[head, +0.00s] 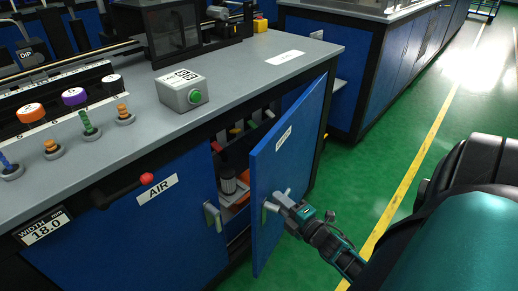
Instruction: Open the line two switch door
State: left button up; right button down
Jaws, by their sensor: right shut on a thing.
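The blue switch door (285,155) is on the right of the bench front and stands part open, swung out toward the aisle. A pale label, too small to read, is on its upper face. My right gripper (275,207) is shut on the door's handle (267,213), low on the door's outer face. Inside the opening, several switches or levers with coloured ends (240,129) and a dark cylinder (228,181) show; the door hides part of the inside. My left gripper is not in view.
A blue panel (150,225) with an AIR label (158,187) and a red-knobbed lever (147,178) is left of the opening. A grey box with a green button (182,93) stands on the bench top (240,80). Green floor (355,190) is clear to the right.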

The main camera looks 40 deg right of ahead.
jog(key=s+d+n+y, duration=0.1)
jog(key=s+d+y, duration=0.1)
jog(key=s+d, duration=0.3)
jog(key=s, duration=0.4)
jog(key=shift+s+d, duration=0.15)
jog(key=shift+s, duration=0.05)
jog(key=c, duration=1.1)
grip_release()
jog(key=s, duration=1.3)
jog(key=shift+d+r+p, duration=0.1)
jog(key=shift+r+p, duration=0.05)
jog(key=shift+p, duration=0.2)
jog(key=shift+c, duration=0.2)
